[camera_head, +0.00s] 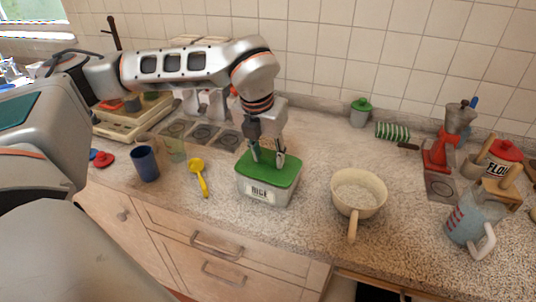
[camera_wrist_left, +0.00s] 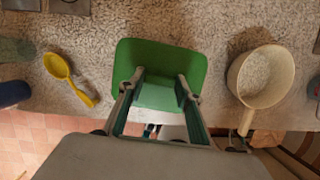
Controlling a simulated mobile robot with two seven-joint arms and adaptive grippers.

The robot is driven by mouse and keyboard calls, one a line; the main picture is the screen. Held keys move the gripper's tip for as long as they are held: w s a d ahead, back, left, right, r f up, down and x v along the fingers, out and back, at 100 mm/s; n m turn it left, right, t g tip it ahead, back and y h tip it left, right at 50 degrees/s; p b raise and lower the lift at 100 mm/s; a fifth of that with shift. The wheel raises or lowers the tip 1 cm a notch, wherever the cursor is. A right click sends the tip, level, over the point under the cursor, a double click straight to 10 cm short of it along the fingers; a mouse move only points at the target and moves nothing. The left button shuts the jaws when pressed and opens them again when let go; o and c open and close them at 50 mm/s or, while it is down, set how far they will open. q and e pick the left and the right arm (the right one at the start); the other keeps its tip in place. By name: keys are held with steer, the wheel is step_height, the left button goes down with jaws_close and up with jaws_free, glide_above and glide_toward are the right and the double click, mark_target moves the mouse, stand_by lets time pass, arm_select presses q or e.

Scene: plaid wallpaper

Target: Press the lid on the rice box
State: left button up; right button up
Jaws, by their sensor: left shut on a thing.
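The rice box (camera_head: 286,195), a pale container with a RICE label on its front, stands on the speckled counter in the head view. The green lid (camera_head: 284,177) lies over its top and looks about level. I cannot tell whether its rim is fully seated. My left gripper (camera_head: 267,160) points down at the middle of the lid and is shut on it. In the left wrist view, the gripper (camera_wrist_left: 160,88) has a finger on either side of a paler middle part of the green lid (camera_wrist_left: 160,52). My right gripper is not in view.
A cream pan of rice (camera_head: 358,190) stands right of the box. A yellow scoop (camera_head: 199,175) and a blue cup (camera_head: 146,163) are to the left. A measuring jug (camera_head: 471,217) stands far right. A green-lidded jar (camera_head: 360,112) is near the tiled wall.

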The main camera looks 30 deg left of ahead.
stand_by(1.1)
arm_select(q)
steer(key=shift+f+b, duration=0.2)
steer(key=shift+b, duration=0.1)
steer(key=shift+f, duration=0.1)
stand_by(0.9)
steer(key=o, duration=1.6)
steer(key=shift+r+p, duration=2.1)
steer(key=shift+r, duration=1.45)
